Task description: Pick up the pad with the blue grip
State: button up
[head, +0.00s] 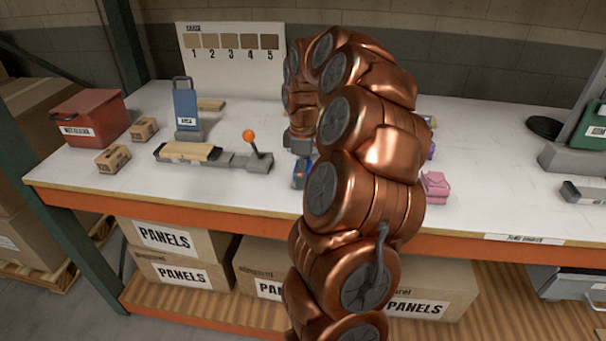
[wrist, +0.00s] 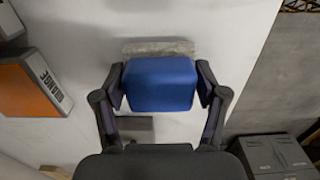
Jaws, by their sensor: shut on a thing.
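The pad with the blue grip (wrist: 160,84) is in the middle of the wrist view. Its blue grip is a rounded block, and a grey, rough strip (wrist: 158,47) of the pad shows beyond it. My gripper (wrist: 160,88) is shut on the blue grip, with one finger on each side. In the head view a bit of blue (head: 299,174) shows low beside my arm, at the white tabletop. My arm hides most of the pad there. I cannot tell whether the pad touches the table.
An orange block (wrist: 28,85) with a label lies left in the wrist view. Pink pads (head: 435,185) lie right of my arm on the white table (head: 480,180). A lever device (head: 222,160) and a red box (head: 88,117) stand left. A numbered chart (head: 232,55) stands behind.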

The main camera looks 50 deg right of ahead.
jog(key=shift+r+b, duration=0.35)
jog(key=shift+r, duration=1.15)
jog(key=s+a+b, duration=0.1)
jog(key=s+a, duration=0.3)
jog(key=s, duration=0.2)
jog(key=s+a+r+b, duration=0.1)
jog(key=s+a+b, duration=0.1)
jog(key=s+a, duration=0.2)
jog(key=s, duration=0.3)
jog(key=shift+s+a+r, duration=0.2)
jog(key=shift+s+a, duration=0.05)
jog(key=o, duration=0.6)
jog(key=c, duration=0.5)
jog(key=shift+s, duration=0.1)
